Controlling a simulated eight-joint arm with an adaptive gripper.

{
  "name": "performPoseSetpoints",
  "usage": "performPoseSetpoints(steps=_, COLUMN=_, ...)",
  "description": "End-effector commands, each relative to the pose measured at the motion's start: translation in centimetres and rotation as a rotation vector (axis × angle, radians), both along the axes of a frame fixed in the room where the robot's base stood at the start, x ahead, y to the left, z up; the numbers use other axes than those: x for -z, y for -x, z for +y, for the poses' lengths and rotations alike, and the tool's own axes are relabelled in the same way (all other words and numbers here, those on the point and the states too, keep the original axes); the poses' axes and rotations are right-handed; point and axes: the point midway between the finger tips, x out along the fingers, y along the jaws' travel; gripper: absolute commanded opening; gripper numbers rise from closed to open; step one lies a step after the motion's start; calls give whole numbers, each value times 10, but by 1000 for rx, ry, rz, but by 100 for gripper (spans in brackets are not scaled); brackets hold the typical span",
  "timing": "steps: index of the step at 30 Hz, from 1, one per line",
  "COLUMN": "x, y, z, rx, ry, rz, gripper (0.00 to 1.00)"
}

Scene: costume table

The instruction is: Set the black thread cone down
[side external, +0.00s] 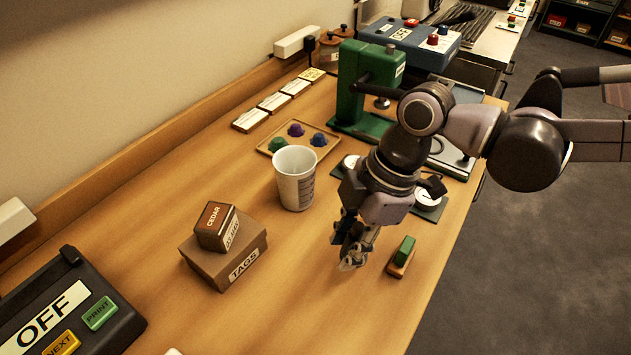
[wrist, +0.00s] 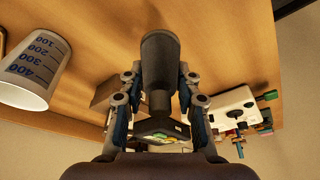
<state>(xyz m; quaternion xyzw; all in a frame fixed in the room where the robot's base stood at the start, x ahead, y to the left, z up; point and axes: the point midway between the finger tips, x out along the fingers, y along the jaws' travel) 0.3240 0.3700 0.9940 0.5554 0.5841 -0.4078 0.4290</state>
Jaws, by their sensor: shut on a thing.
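The black thread cone (wrist: 160,60) shows in the wrist view as a dark tapered shape, its wide end away from me. My gripper (wrist: 159,88) is shut on it, with one finger on either side. In the side external view my gripper (side external: 352,258) points down, low over the bare wooden table (side external: 310,290), between the white cup and the green block. There the cone is mostly hidden by the fingers. I cannot tell whether the cone touches the table.
A white measuring cup (side external: 296,180) stands left of my gripper; it also shows in the wrist view (wrist: 32,75). A green block on a wooden base (side external: 402,257) is close at right. A TAGS box (side external: 223,262) carries a CEDAR box (side external: 216,227).

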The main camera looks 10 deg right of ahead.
Motion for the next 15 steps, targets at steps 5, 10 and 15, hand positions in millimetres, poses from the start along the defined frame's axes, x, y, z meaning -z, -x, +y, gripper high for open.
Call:
performPoseSetpoints(steps=5, x=20, y=13, z=30, rx=-3, ry=1, rz=-1, gripper=3)
performPoseSetpoints(steps=10, x=29, y=19, z=45, rx=0, ry=1, rz=-1, gripper=3)
performPoseSetpoints(steps=15, x=41, y=19, z=47, rx=1, ry=1, rz=-1, gripper=3)
